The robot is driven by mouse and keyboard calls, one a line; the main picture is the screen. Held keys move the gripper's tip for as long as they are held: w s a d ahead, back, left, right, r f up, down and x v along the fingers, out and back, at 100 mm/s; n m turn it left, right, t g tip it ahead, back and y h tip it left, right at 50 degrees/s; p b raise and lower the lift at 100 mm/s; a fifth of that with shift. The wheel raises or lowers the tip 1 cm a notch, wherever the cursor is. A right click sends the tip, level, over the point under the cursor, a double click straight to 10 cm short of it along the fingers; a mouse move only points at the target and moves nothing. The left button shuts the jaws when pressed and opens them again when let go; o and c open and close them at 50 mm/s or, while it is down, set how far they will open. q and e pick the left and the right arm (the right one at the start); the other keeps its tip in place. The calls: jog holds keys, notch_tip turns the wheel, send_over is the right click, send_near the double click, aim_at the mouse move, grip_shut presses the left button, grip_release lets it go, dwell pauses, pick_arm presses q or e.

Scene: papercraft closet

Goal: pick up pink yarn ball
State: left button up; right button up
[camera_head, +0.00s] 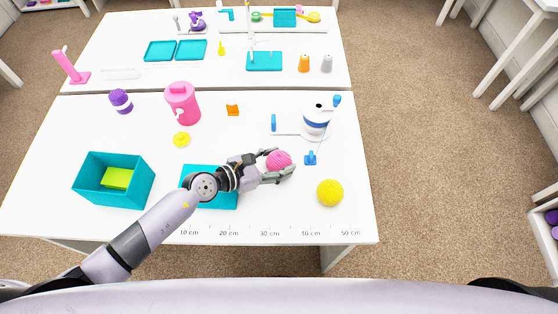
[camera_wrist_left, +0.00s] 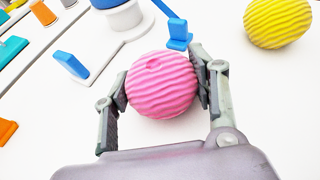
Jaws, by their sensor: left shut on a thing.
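The pink yarn ball (camera_head: 278,160) is at the right-centre of the near white table. It also shows large in the left wrist view (camera_wrist_left: 162,84), with a wavy ribbed surface and a small dimple. My left gripper (camera_head: 281,165) is shut on the ball, one finger pressed to each side; in the wrist view the fingers (camera_wrist_left: 160,85) flank it left and right. I cannot tell whether the ball rests on the table or hangs just above it. My right gripper is not in view.
A yellow yarn ball (camera_head: 330,193) lies right of my gripper. A white-and-blue winder (camera_head: 316,120) and blue clamps stand behind. A teal box (camera_head: 114,180) and pink canister (camera_head: 183,103) stand left. A teal tray (camera_head: 222,201) lies partly under my arm.

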pick_arm(q)
jog(key=c, duration=0.4)
jog(key=shift+c, duration=0.2)
